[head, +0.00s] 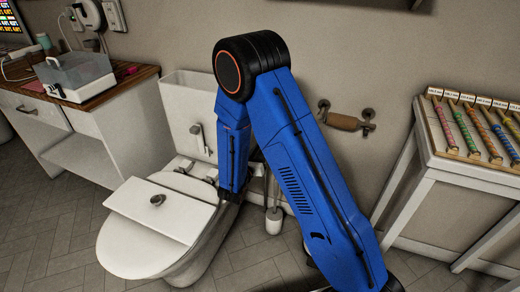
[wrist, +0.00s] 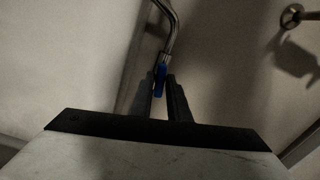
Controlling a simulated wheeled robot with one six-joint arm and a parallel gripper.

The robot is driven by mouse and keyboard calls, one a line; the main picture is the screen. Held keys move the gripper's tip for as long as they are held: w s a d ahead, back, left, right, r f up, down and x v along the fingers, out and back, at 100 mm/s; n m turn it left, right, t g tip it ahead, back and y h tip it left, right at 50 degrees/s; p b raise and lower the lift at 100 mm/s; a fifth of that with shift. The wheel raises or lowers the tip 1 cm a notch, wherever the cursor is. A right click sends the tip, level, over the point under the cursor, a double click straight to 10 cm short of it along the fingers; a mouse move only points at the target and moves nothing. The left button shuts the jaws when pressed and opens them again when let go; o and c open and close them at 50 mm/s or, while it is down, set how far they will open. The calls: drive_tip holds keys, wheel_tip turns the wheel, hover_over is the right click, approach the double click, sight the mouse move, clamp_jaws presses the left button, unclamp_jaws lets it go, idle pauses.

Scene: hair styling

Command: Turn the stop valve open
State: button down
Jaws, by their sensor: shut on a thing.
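The stop valve shows in the wrist view as a small blue handle (wrist: 160,80) below a bent chrome pipe (wrist: 171,35) by the wall. My gripper (wrist: 165,88) is shut on the blue handle, with one dark finger on each side of it. The handle looks upright in the picture; its exact turn is hard to tell in the dim light. In the head view my blue arm reaches down beside the toilet (head: 125,247), and the gripper and valve are hidden there.
The toilet's tank (head: 178,101) and loose white lid (head: 180,215) are left of my arm. A toilet brush (head: 273,220) stands close on its right. A paper holder (head: 345,121) is on the wall. A cabinet (head: 110,130) and a rack table (head: 445,168) flank the space.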

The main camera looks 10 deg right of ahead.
drive_tip(key=shift+f+m, duration=0.1)
drive_tip(key=shift+m, duration=1)
drive_tip(key=c, duration=1.8)
unclamp_jaws()
drive_tip(key=v, duration=1.7)
drive_tip(key=shift+s+a, duration=0.15)
drive_tip(key=shift+s, duration=0.05)
